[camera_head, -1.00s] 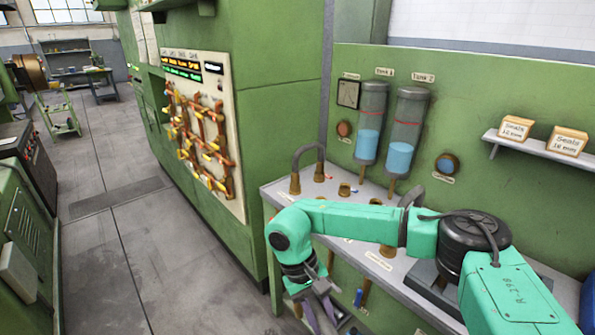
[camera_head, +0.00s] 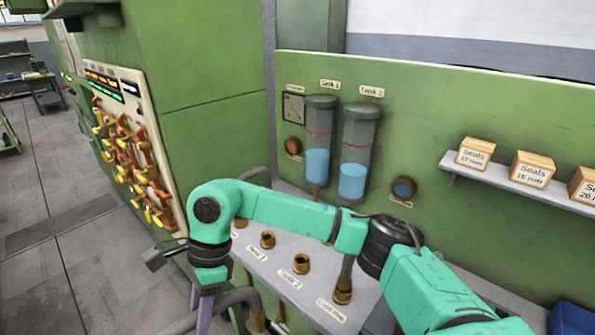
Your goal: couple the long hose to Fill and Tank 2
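My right arm reaches across the bench from the lower right. Its gripper (camera_head: 201,312) hangs at the bottom left, before the bench front; purple fingers show, cut by the frame edge, and their opening is unclear. A dark grey hose (camera_head: 232,299) curves beside and behind the fingers; I cannot tell whether it is gripped. The port labelled Tank 2 (camera_head: 301,264) is an open brass socket on the bench. Another brass socket (camera_head: 267,240) stands left of it. A grey hose end (camera_head: 343,285) stands upright in the front right socket. No Fill label is readable. My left gripper is out of view.
Two glass tanks with blue liquid, Tank 1 (camera_head: 318,150) and Tank 2 (camera_head: 357,155), hang on the green back wall. Another hose arch (camera_head: 256,174) shows behind my arm. Open floor lies left.

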